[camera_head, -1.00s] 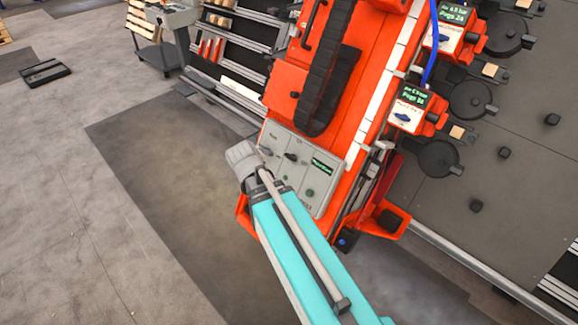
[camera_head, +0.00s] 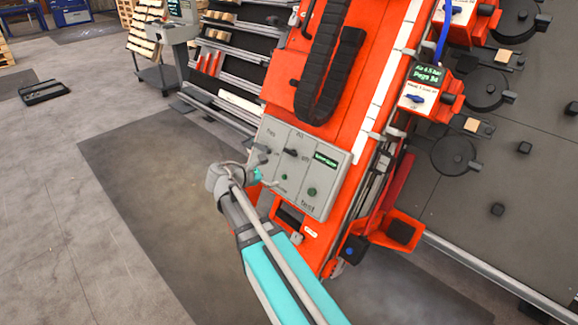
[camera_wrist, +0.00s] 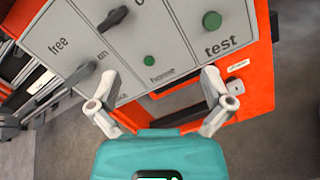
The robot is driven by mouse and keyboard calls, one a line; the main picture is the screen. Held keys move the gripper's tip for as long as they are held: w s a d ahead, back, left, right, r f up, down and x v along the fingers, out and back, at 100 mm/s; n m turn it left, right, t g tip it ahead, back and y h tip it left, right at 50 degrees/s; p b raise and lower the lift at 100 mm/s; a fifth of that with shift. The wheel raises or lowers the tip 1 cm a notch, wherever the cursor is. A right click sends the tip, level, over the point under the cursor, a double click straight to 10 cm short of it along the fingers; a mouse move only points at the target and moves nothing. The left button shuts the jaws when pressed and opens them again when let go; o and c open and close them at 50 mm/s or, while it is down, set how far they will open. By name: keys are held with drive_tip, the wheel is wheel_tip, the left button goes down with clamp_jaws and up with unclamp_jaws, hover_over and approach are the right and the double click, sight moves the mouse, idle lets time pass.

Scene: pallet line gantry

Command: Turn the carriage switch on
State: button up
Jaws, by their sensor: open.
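A grey control panel (camera_head: 325,190) is fixed to the orange machine. A black rotary switch (camera_head: 291,153) sits at its upper middle, with on/off lettering around it; it also shows in the wrist view (camera_wrist: 113,18), its handle slanting. I cannot read for certain that it is labelled carriage. A second dark lever (camera_wrist: 40,84) is at the left, near "free". Green buttons are at "home" (camera_wrist: 149,61) and "test" (camera_wrist: 212,20). My gripper (camera_wrist: 160,80) is open and empty, below the switch, with its fingers spread apart. In the head view my wrist partly hides the panel's lower left.
A green display (camera_head: 325,160) is on the panel's right. A black cable chain (camera_head: 325,75) runs above it. A blue-handled valve box (camera_head: 422,88) and an orange bracket (camera_head: 398,232) stand to the right. Open floor (camera_head: 110,200) lies to the left.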

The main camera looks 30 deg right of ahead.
sight(288, 153)
drive_tip(key=shift+w+a+f+n+t+h+b, duration=0.3)
drive_tip(key=shift+w+n+h+b, duration=0.35)
drive_tip(key=shift+w+n+b, duration=0.5)
drive_tip(key=shift+w+a+f+n+t+h+b, duration=0.1)
drive_tip(key=shift+w+f+n+t+h+b, duration=0.2)
drive_tip(key=shift+w+n+t+h+b, duration=0.7)
drive_tip(key=shift+w+a+f+n+g+h+b, duration=0.15)
drive_tip(key=shift+w+f+n+h+b, duration=0.3)
drive_tip(key=shift+n+b, duration=0.8)
drive_tip(key=shift+w+d+r+m+b, duration=0.1)
drive_tip(key=shift+w+r+m+b, duration=0.05)
drive_tip(key=shift+m+b, duration=0.15)
drive_tip(key=shift+x, duration=6.75)
drive_tip(key=c, duration=1)
drive_tip(key=shift+o, duration=0.2)
